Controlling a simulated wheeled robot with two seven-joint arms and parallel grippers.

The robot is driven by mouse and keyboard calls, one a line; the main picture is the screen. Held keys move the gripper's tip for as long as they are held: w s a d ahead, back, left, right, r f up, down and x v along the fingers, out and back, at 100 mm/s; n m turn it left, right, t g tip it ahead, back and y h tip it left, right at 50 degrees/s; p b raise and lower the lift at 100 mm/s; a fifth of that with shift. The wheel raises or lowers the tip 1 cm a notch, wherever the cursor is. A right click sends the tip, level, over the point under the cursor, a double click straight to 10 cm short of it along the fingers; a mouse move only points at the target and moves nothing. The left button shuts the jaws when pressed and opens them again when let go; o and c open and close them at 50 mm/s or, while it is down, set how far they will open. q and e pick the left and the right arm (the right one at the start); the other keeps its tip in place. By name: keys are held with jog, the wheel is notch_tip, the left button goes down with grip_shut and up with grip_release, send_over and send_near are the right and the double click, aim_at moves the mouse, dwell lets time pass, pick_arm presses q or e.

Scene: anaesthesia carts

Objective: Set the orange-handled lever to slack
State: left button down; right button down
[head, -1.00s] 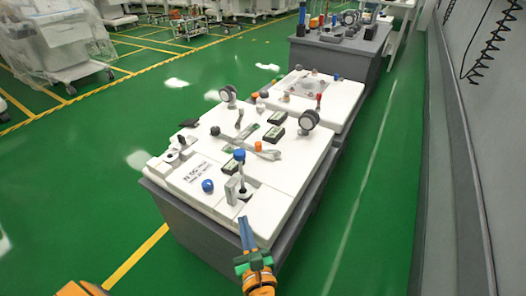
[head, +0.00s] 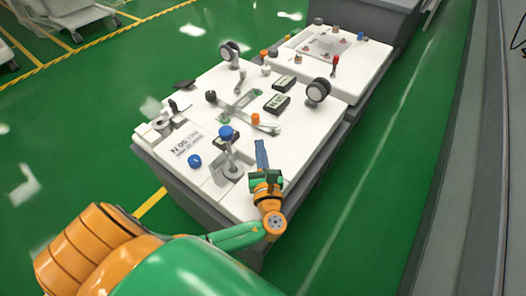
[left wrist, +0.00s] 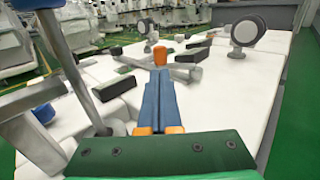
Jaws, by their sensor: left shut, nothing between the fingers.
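The lever's orange handle (head: 256,119) stands on the near white console, beside a low grey bar (head: 268,129). In the left wrist view the orange handle (left wrist: 160,55) shows just beyond my fingertips, near the middle. My left gripper (head: 260,141) is shut and empty, over the console's right part and short of the orange handle in the picture. Its blue fingers (left wrist: 159,76) lie together in the left wrist view. I cannot tell whether they touch anything. The lever's base is partly hidden, and its setting cannot be read. My right gripper is not in view.
A tall blue-knobbed lever (head: 226,132) stands left of my left gripper. A round gauge (head: 318,92) and dark labelled boxes (head: 277,104) lie behind. A second white console (head: 345,75) stands farther back. Green floor (head: 385,140) is free at the right.

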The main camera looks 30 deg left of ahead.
aim_at(254, 120)
pick_arm(q)
jog(key=b+x, duration=0.1)
jog(key=x, duration=0.6)
jog(key=shift+w+a, duration=0.1)
jog(key=shift+w+a+m+t+h+p, duration=0.1)
jog(key=shift+a+m+t+h+p, duration=0.2)
jog(key=shift+m+t+h, duration=0.15)
jog(key=shift+w+a+m+t+h, duration=0.25)
jog(key=shift+m+h, duration=0.1)
jog(key=shift+h, duration=0.2)
jog(key=shift+x, duration=1.15)
jog(key=shift+a, duration=0.15)
jog(key=shift+r, duration=0.15)
jog(key=shift+s, duration=0.1)
